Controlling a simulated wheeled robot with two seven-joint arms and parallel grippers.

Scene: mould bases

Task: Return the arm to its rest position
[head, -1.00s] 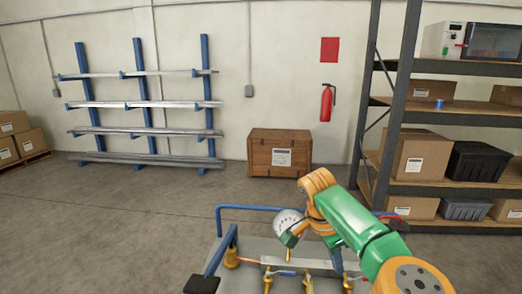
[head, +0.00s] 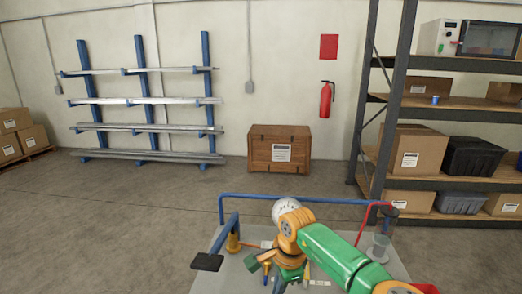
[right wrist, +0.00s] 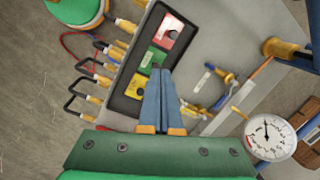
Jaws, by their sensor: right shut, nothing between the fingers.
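My right arm, green and orange, reaches in from the lower right in the head view, low over a grey-topped bench (head: 225,280) with blue rails. Its elbow-like orange joint covers part of a round white pressure gauge (head: 284,211). In the right wrist view my right gripper (right wrist: 159,74) has its blue-grey fingers together with nothing between them. The gauge (right wrist: 269,137) shows at the lower right there. My left gripper is not in view.
Brass fittings with black hoses (right wrist: 97,82) line the bench edge near the fingers. A blue rail (head: 330,200) and a red tube (head: 365,222) border the bench. A wooden crate (head: 279,135), a shelf rack (head: 430,113) and open floor lie beyond.

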